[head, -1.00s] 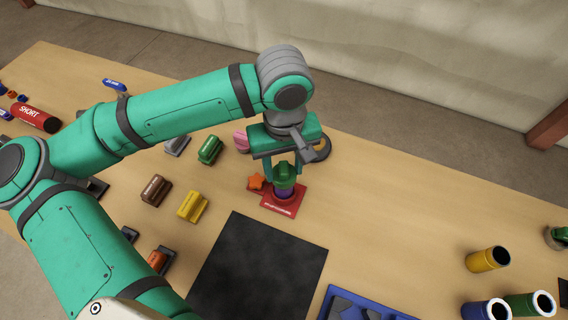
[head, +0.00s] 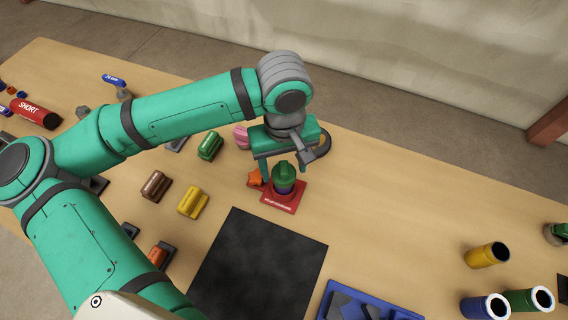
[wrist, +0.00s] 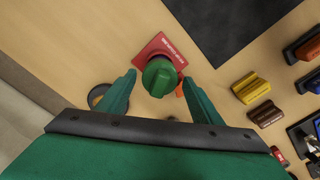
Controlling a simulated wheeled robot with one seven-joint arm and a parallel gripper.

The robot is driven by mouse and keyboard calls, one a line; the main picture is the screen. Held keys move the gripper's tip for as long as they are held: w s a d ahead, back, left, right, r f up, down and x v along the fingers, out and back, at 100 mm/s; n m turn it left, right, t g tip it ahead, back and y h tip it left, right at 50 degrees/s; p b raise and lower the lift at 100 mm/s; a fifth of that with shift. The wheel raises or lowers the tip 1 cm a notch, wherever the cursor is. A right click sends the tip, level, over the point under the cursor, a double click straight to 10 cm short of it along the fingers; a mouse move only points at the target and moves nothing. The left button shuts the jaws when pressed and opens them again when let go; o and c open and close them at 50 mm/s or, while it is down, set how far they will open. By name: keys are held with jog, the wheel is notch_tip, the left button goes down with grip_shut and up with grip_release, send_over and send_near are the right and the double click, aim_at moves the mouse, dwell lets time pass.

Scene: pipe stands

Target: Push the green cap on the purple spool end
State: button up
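The green cap (head: 284,172) sits upright on top of the purple spool (head: 284,188), which stands on a red base plate (head: 291,203). In the wrist view, the round green cap (wrist: 160,77) with its raised grip bar hides the spool below. My gripper (wrist: 158,80) is open, with one finger on each side of the cap and a visible gap to each. In the head view, the gripper's body is above and behind the cap. How fully the cap is seated cannot be told.
An orange knob (head: 256,177) is close beside the base plate. Brown (head: 156,185), yellow (head: 193,202) and green (head: 210,146) blocks lie to the left. A black mat (head: 258,268) and blue tray (head: 340,299) are nearer. The table to the right is clear up to several standing tubes.

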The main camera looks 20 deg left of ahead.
aim_at(284, 167)
jog(key=shift+r, duration=0.1)
jog(key=shift+r, duration=2.45)
notch_tip(284, 167, up, 11)
jog(key=shift+f, duration=0.1)
